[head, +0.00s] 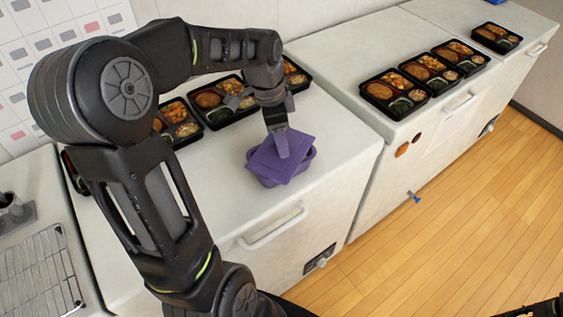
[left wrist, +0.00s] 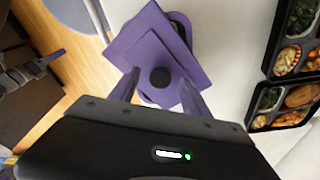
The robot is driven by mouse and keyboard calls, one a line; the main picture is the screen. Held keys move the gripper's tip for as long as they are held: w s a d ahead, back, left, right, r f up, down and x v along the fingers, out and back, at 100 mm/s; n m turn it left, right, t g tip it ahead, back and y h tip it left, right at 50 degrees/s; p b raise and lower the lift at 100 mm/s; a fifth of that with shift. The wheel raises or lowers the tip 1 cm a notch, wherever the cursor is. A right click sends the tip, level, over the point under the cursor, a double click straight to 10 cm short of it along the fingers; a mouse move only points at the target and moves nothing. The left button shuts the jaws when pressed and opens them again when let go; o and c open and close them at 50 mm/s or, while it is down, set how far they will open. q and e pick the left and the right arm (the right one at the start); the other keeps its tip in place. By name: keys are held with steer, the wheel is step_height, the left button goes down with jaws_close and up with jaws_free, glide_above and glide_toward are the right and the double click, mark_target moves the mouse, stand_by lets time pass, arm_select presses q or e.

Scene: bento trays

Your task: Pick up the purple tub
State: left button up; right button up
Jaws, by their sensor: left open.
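The purple tub (head: 301,176) stands near the front edge of the middle counter. A flat purple square piece, like a lid, lies askew over its top. The left wrist view shows the tub (left wrist: 182,22) partly covered by the purple flat piece (left wrist: 150,40), with a round black knob-like spot (left wrist: 160,77) on it. My left gripper (head: 283,150) is right over the tub, pointing down. In the left wrist view its fingers (left wrist: 162,92) are apart, one on each side of the black spot. I cannot tell whether they touch anything.
Several filled black bento trays (head: 217,116) line the back of the middle counter, partly hidden by my left arm. More trays (head: 394,94) stand on the right counter. A wire rack (head: 42,275) is at the lower left. Counter right of the tub is clear.

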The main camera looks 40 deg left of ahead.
arm_select(q)
steer(key=shift+c, duration=0.4)
jaws_close()
stand_by(0.9)
